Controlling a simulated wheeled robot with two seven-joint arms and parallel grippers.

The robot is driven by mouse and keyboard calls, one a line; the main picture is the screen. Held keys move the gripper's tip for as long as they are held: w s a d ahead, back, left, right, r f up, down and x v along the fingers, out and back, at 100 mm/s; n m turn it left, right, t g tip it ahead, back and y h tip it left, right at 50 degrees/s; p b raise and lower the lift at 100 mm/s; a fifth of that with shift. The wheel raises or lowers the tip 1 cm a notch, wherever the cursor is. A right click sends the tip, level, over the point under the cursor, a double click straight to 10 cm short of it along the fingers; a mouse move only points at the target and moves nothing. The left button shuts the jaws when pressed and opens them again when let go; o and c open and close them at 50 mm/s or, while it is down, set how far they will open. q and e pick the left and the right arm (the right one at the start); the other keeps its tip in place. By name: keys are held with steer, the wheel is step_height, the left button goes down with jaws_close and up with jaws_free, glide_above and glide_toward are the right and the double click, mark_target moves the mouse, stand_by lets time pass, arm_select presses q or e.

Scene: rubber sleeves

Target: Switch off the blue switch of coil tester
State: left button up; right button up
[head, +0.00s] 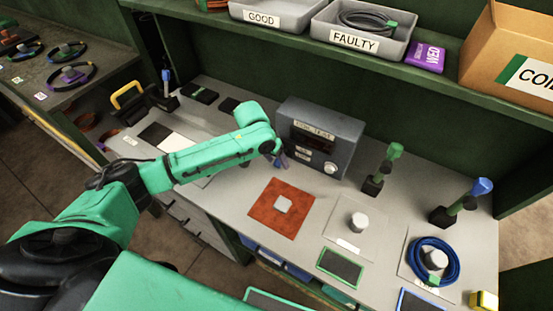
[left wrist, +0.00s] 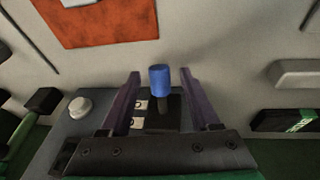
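The coil tester (head: 335,127) is a grey box at the back of the workbench, with a dark display and a round pale knob (head: 330,168) on its front. My left gripper (head: 281,159) is at the tester's lower left front. In the left wrist view the blue switch (left wrist: 159,79) is a blue-capped lever standing on a dark plate. The purple fingers of my left gripper (left wrist: 160,74) are open on either side of it, with gaps on both sides. In the head view my arm and gripper hide the switch. My right gripper is not in view.
An orange mat (head: 266,208) with a pale square lies in front of the tester. Green-topped (head: 383,165) and blue-topped (head: 465,200) tools stand to the right, near a blue coil (head: 411,263). A shelf (head: 440,78) with labelled bins (head: 345,40) overhangs the back.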

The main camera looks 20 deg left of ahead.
arm_select(q)
steer(key=v, duration=1.4)
steer(key=shift+r+b, duration=0.25)
steer(key=shift+b, duration=0.2)
